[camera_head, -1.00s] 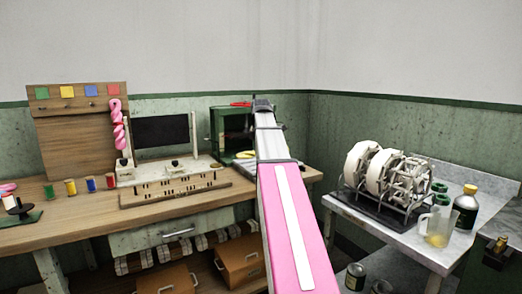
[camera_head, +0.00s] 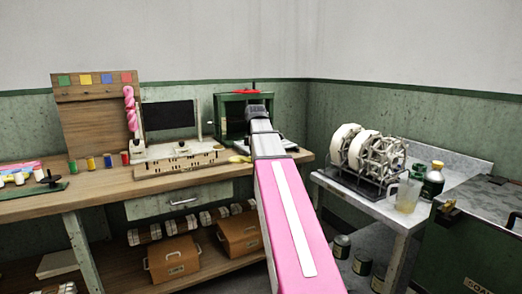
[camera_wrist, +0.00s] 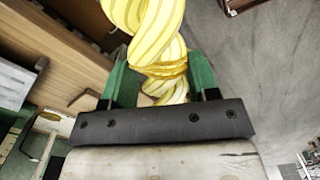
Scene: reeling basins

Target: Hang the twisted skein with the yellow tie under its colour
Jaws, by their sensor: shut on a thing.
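In the wrist view, my gripper (camera_wrist: 163,78) has its green fingers shut on a pale yellow twisted skein (camera_wrist: 155,20). A darker yellow tie (camera_wrist: 162,69) wraps the skein between the fingers; its far end runs out of the frame. In the head view my arm hides the gripper, and a bit of yellow shows just left of the arm, probably the skein (camera_head: 240,158). A wooden board (camera_head: 95,120) stands at the bench's back left. Along its top are green, yellow (camera_head: 85,79), blue and red squares. A pink twisted skein (camera_head: 130,105) hangs below the red square.
The wooden bench (camera_head: 160,184) carries small coloured spools (camera_head: 90,164), a cream fixture (camera_head: 178,158) and a green open box (camera_head: 232,115). At right, a grey table (camera_head: 345,190) holds a white reel machine (camera_head: 370,155), a jug (camera_head: 407,197) and a bottle (camera_head: 433,180).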

